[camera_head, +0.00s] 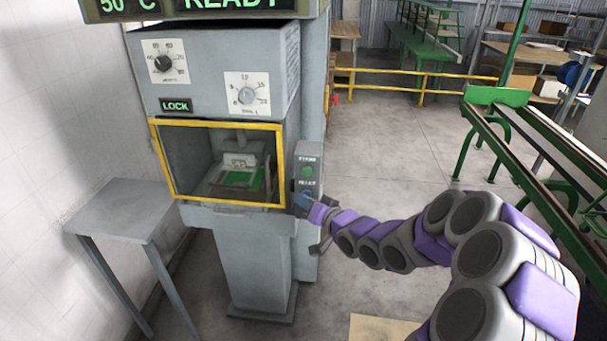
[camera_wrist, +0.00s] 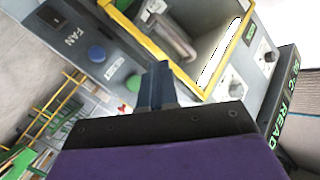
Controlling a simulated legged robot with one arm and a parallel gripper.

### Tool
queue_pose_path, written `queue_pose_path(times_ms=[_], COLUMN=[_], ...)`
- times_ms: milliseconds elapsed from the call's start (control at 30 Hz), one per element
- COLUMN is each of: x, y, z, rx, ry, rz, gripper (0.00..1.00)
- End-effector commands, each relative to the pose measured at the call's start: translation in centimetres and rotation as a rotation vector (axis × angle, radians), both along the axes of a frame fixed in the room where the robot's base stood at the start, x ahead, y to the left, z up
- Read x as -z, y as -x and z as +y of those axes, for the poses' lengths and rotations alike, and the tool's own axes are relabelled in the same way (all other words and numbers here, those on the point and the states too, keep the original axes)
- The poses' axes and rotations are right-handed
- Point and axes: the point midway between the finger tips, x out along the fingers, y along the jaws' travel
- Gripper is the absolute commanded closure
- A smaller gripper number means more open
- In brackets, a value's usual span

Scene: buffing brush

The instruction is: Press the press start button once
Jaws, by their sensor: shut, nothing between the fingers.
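The grey control box (camera_head: 308,160) is on the right side of the press. In the head view it carries a green button (camera_head: 307,171) with small labels above and below that are hard to read. My gripper (camera_head: 302,200) is at the lower part of the box, below the green button, and covers part of it. In the wrist view my gripper (camera_wrist: 158,85) has its blue fingers together and empty. A blue round button (camera_wrist: 96,53) is left of the fingers, and a second round button (camera_wrist: 133,83) is close beside them. I cannot tell whether the fingers touch the panel.
The press window has a yellow frame (camera_head: 218,123) left of my gripper. A FAN switch (camera_wrist: 57,18) is on the same panel. A small grey table (camera_head: 122,209) stands at left; green rails (camera_head: 530,120) run at right.

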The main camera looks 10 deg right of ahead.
Motion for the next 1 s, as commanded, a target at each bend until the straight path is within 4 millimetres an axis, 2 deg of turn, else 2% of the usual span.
queue_pose_path(times_ms=[233, 367, 733, 1000], x=[0.0, -0.1, -0.2, -0.2], y=[-0.2, -0.9, -5.5, -7.5], z=[0.0, -0.2, -1.8, -2.6], rx=[-0.001, -0.001, 0.001, 0.003], ry=[0.002, 0.001, 0.005, 0.003], rz=[0.002, 0.003, 0.001, 0.005], gripper=[1.0, 1.0, 1.0, 1.0])
